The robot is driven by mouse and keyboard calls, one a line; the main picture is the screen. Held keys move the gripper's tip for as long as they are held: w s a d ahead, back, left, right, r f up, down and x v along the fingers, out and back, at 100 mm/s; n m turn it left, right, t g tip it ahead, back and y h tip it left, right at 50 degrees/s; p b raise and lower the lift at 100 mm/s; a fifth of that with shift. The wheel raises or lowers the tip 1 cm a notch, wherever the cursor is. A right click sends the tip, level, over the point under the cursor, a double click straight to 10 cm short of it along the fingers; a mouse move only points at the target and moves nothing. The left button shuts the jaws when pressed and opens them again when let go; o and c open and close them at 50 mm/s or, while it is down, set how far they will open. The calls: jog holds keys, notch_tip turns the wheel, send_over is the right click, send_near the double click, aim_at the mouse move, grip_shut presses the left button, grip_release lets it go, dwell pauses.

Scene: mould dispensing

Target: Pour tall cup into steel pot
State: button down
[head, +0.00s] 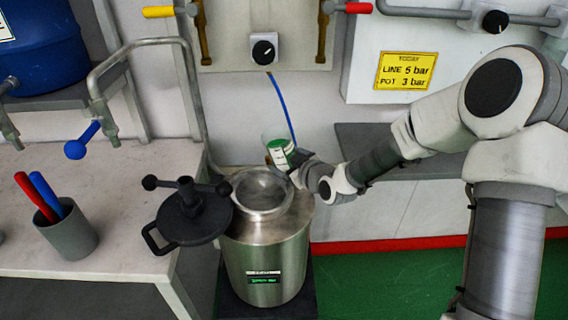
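The steel pot (293,238) stands upright on a dark base on the floor, with its round mouth open at the top. Its black lid (192,215) is beside the mouth on the left, clear of most of the opening. The tall cup (280,150), pale and see-through with green on it, is up at the far right side of the pot's mouth and looks slightly tilted. My gripper (293,159) reaches in from the right and appears shut on the cup; its fingers are small and partly hidden. I cannot see any stream leaving the cup.
A workbench (120,250) at the left carries a grey holder (70,235) with red and blue handles. A bent metal pipe and a tap with a blue handle (76,149) stand behind it. A blue hose (281,100) hangs behind the cup. A grey shelf (400,140) is at the right.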

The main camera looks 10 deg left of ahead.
jog(key=shift+w+d+f+n+t+h+b, duration=0.25)
jog(key=shift+w+d+n+t+b, duration=0.3)
jog(key=shift+n+b, duration=0.35)
jog(key=shift+w+d+f+n+t+h+b, duration=0.1)
jog(key=shift+w+d+n+t+h+b, duration=0.15)
jog(key=shift+n+t+b, duration=0.45)
jog(key=shift+w+d+n+t+h+b, duration=0.1)
jog(key=shift+w+n+t+h+b, duration=0.15)
jog(key=shift+n+b, duration=0.75)
jog(key=shift+s+a+r+n+t+b, duration=0.15)
jog(key=shift+n+t+b, duration=0.15)
jog(key=shift+n, duration=0.2)
jog(key=shift+s+r+n+t+b, duration=0.1)
jog(key=shift+r+n+t+b, duration=0.15)
jog(key=shift+n, duration=0.25)
jog(key=shift+r+n+t+b, duration=0.55)
jog(key=shift+n+b, duration=0.45)
jog(key=shift+b, duration=1.1)
jog(key=shift+s+a+r+n+t+y, duration=0.1)
jog(key=shift+s+a+r+n+t, duration=0.1)
jog(key=shift+r+n, duration=0.45)
jog(key=shift+s+a+r+n+t+y, duration=0.1)
jog(key=shift+s+r+n+t+y, duration=0.1)
jog(key=shift+r+n, duration=0.4)
jog(key=shift+s+a+r+n+t+y, duration=0.1)
jog(key=shift+a+r+n+t, duration=0.1)
jog(key=shift+r+n, duration=0.4)
jog(key=shift+n, duration=0.65)
